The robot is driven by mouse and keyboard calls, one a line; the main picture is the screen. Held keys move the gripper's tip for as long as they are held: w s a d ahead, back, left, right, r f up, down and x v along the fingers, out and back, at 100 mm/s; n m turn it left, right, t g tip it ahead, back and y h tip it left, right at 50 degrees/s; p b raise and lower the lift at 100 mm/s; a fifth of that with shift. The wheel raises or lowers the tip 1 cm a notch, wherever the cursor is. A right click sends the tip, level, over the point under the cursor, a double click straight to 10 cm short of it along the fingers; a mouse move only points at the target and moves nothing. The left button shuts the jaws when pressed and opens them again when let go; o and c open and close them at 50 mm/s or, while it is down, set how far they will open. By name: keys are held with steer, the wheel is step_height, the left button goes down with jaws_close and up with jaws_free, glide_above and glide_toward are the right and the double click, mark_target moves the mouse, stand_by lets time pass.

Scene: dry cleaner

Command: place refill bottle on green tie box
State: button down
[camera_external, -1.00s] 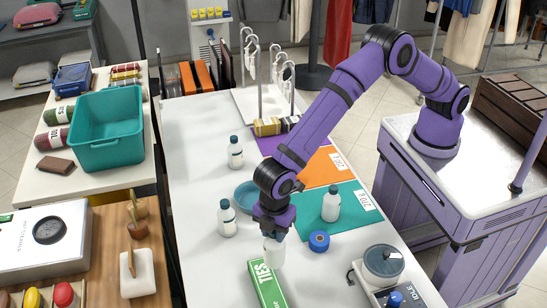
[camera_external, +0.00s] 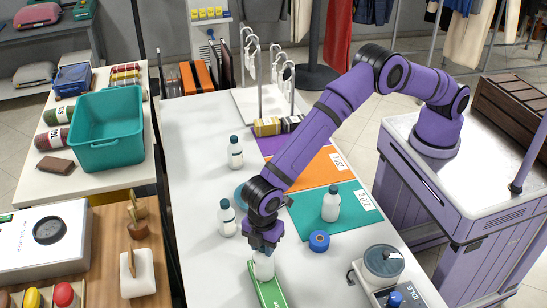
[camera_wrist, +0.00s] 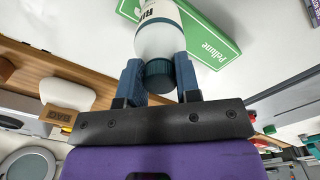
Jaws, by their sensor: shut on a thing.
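My gripper (camera_external: 264,244) is shut on the dark cap of a white refill bottle (camera_external: 264,266) and holds it upright. In the wrist view the bottle (camera_wrist: 159,38) hangs between my two blue fingers, with its cap at the fingertips. The green tie box (camera_external: 272,294) lies on the white counter, and the bottle's lower end overlaps its far end in the external view. The box (camera_wrist: 209,40) shows behind the bottle in the wrist view. I cannot tell whether the bottle touches the box.
Other white bottles stand on the counter: one at the back left (camera_external: 235,153), one left of my gripper (camera_external: 227,218) and one on the teal mat (camera_external: 331,204).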

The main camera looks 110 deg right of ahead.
steer(key=c, duration=0.8)
jaws_free()
steer(key=shift+f, duration=0.1)
step_height(320, 180, up, 12)
steer(key=shift+r, duration=0.15)
